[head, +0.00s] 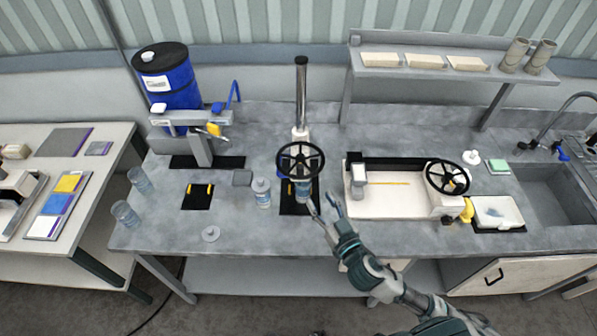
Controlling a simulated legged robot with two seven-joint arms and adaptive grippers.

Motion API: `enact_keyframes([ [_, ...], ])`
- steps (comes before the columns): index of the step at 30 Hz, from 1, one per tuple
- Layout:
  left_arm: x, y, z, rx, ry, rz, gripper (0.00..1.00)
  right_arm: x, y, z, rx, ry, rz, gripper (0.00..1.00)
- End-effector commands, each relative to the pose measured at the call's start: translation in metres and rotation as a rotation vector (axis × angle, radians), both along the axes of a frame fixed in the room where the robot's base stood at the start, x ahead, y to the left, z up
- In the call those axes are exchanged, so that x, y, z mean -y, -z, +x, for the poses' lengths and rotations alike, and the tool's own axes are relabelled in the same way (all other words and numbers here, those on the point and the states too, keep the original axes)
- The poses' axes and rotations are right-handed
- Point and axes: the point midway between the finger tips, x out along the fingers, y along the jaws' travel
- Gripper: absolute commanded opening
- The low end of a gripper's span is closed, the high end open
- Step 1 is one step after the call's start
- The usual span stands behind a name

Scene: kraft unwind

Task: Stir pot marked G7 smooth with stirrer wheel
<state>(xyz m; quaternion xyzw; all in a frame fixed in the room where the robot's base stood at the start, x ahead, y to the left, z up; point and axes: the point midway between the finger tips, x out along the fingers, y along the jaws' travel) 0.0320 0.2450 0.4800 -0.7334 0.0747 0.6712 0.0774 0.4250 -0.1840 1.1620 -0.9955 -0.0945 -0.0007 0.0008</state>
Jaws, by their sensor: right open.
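The stirrer stands at the middle of the grey bench, with an upright post (301,95) and a black spoked hand wheel (300,160). A small clear pot with a bluish label (303,192) sits under the wheel on a black pad, partly covered by it. A similar labelled pot (262,194) stands to its left. I cannot read G7 on either. My right gripper (322,203) is open and empty, just right of the pot under the stirrer and below the wheel in the picture; I cannot tell whether it touches the pot. My left gripper is out of view.
Right of the stirrer is a white tray machine (395,203) with another black wheel (447,177). A blue drum (167,80) stands at the back left. Clear cups (125,214) stand at the left edge. A round lid (211,233) lies at the front. A sink (550,190) is far right.

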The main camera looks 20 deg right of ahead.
Motion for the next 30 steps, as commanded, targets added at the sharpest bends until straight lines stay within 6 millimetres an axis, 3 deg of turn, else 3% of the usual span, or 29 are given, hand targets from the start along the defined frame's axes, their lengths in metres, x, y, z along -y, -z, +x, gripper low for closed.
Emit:
enact_keyframes([
  [1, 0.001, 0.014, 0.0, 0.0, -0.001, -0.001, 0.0, -0.001, 0.005, 0.007, 0.006, -0.001, -0.002, 0.47],
  [12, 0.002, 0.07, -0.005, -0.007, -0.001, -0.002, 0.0, -0.01, 0.006, 0.049, 0.004, -0.002, -0.003, 0.47],
  [21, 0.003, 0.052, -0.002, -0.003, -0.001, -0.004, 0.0, -0.023, -0.003, 0.11, -0.001, -0.001, -0.005, 0.47],
  [30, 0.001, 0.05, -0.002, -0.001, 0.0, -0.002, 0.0, -0.027, 0.0, 0.133, -0.002, -0.003, -0.004, 0.47],
])
